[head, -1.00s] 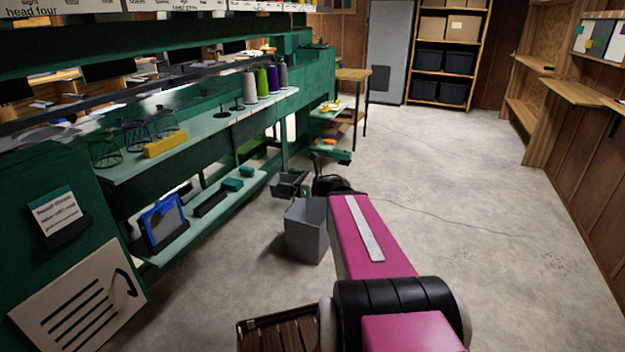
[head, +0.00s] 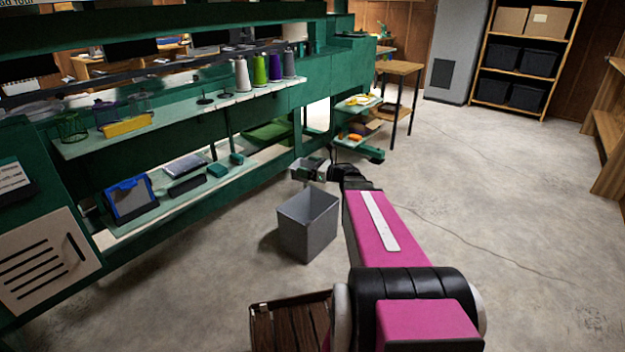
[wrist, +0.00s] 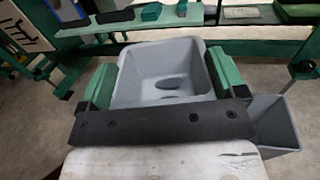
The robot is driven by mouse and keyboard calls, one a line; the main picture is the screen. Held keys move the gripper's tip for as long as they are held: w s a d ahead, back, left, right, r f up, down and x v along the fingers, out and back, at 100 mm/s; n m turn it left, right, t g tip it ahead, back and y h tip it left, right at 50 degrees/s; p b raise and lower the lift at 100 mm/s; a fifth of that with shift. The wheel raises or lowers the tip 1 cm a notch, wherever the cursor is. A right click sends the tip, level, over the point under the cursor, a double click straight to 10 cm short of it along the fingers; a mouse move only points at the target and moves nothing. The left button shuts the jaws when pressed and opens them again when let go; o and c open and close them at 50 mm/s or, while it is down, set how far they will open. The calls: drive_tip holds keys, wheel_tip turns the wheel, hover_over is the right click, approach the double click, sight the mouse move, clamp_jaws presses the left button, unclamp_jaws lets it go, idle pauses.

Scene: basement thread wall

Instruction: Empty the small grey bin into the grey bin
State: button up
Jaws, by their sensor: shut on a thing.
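The small grey bin (wrist: 165,62) is held between the green fingers of my gripper (wrist: 163,82). Its open mouth faces up in the wrist view, and two dark patches show on its floor; I cannot tell whether they are contents. In the head view the small grey bin (head: 303,168) is in the air behind the grey bin, partly hidden by my arm. The larger grey bin (head: 308,228) stands upright on the floor, and the part of its inside that shows looks empty. It also shows at the lower right of the wrist view (wrist: 276,122), beside and apart from the held bin.
A green bench with shelves (head: 190,200) runs along the left, carrying thread cones (head: 260,70) and a blue-framed tablet (head: 130,198). A wooden table (head: 400,68) and a rack with dark boxes (head: 520,60) stand at the back. The concrete floor on the right is clear.

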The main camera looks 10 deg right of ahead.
drive_tip(key=w+d+f+m+t+h, duration=0.1)
drive_tip(key=w+d+f, duration=0.3)
drive_tip(key=w+f, duration=0.8)
drive_tip(key=w+d+f+t+h, duration=0.1)
drive_tip(key=w+d+f, duration=0.3)
drive_tip(key=w+f, duration=0.8)
drive_tip(key=w, duration=0.4)
drive_tip(key=shift+w+m+h, duration=0.2)
drive_tip(key=shift+m+h, duration=0.1)
drive_tip(key=shift+m, duration=0.1)
